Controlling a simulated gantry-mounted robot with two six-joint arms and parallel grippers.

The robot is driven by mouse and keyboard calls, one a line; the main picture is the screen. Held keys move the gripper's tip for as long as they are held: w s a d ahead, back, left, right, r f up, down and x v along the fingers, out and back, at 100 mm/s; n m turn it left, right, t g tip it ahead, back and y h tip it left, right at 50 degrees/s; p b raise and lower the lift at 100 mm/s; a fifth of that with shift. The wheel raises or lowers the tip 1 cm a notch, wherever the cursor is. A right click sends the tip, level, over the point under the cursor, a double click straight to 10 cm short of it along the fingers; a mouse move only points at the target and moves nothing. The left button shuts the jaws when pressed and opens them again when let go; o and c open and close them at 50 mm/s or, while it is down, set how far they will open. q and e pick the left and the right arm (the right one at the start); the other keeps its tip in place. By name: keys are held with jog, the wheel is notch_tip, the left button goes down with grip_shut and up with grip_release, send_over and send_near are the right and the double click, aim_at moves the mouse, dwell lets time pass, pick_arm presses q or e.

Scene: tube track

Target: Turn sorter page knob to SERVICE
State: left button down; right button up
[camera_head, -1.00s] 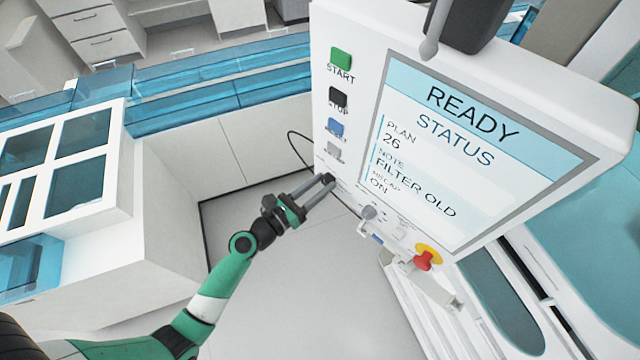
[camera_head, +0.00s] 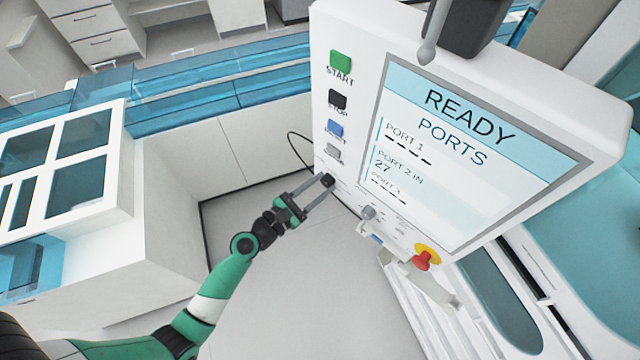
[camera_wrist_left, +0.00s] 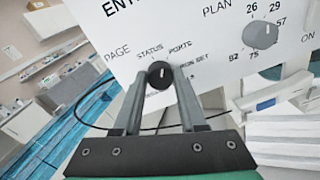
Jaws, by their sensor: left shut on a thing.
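The black page knob (camera_wrist_left: 159,74) is on the white sorter panel (camera_head: 340,110), beside the word PAGE in the left wrist view. STATUS, PORTS and a partly hidden label ending in SET are printed around it; a lower label is mostly covered. The knob's white mark points up, slightly right. My left gripper (camera_head: 322,186) is shut on this knob, one finger on each side. The screen (camera_head: 450,160) reads READY and PORTS, with port lines below. My right gripper is not in view.
A grey PLAN knob (camera_wrist_left: 261,36) sits to the right of the page knob, with numbers around it. A red emergency button on a yellow base (camera_head: 425,257) is at the panel's lower right. START (camera_head: 341,60), STOP and other buttons line the panel's left side.

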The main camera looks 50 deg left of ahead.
pick_arm(q)
jog(key=m, duration=0.4)
jog(key=shift+d+m, duration=0.1)
jog(key=shift+m, duration=0.2)
jog(key=m, duration=0.4)
jog(key=shift+y, duration=0.3)
jog(key=m, duration=0.4)
jog(key=shift+d+m+b, duration=0.1)
jog(key=shift+m+b, duration=0.2)
jog(key=shift+b, duration=0.05)
jog(key=m+b, duration=0.1)
jog(key=m, duration=0.3)
jog(key=shift+f+y, duration=0.1)
jog(key=shift+y, duration=0.2)
jog(key=m+b, duration=0.1)
jog(key=m, duration=0.2)
jog(key=shift+f+m, duration=0.1)
jog(key=shift+m, duration=0.3)
jog(key=m+b, duration=0.2)
jog(key=m, duration=0.1)
jog(key=shift+y, duration=0.3)
jog(key=m+b, duration=0.3)
jog(key=m, duration=0.1)
jog(key=shift+f+m, duration=0.15)
jog(key=shift+m, duration=0.25)
jog(key=shift+m+b, duration=1.15)
jog(key=shift+m, duration=0.95)
